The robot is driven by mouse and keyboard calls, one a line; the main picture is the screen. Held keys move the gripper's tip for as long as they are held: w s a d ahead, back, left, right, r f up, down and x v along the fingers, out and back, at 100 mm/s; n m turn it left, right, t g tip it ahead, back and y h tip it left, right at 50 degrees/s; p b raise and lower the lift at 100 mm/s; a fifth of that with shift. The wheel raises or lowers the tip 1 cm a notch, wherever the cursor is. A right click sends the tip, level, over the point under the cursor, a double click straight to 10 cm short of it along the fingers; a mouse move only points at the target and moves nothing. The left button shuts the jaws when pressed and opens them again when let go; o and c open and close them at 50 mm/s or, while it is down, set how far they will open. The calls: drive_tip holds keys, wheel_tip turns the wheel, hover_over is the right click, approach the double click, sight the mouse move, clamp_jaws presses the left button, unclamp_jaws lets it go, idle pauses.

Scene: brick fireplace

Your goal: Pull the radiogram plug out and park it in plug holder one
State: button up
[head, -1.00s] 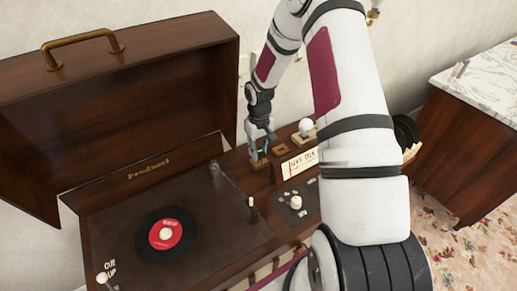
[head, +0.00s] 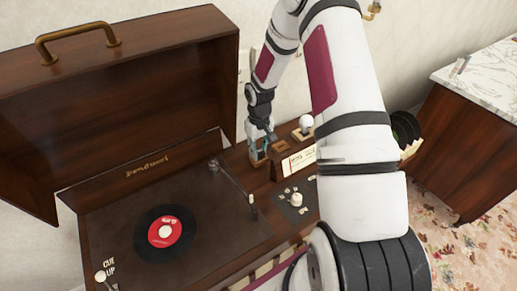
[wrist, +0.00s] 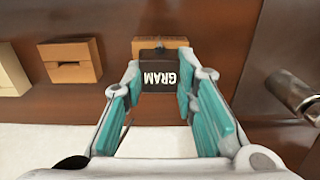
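The black plug, marked GRAM (wrist: 160,79), stands at a wooden block (wrist: 172,46) in the wrist view, its far end against or in the block. My gripper (wrist: 160,92) has its teal fingers on either side of the plug, with a thin gap seeming to show at each side. A second wooden block (wrist: 72,64) with an empty slot sits to the left in the wrist view. In the head view my gripper (head: 259,147) is over the leftmost block, and the empty block (head: 281,146) is just right of it. The plug is hard to make out there.
The radiogram's deck (head: 110,225) carries a record (head: 166,232) and a tonearm (head: 232,182). A lettered card (head: 299,161) and a white round knob (head: 305,121) stand close to my gripper. The open lid (head: 110,110) rises at left. A marble-topped cabinet (head: 460,140) stands at right.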

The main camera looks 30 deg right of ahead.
drive_tip(key=o, duration=0.4)
wheel_tip(320, 180, up, 12)
idle(0.5)
idle(0.3)
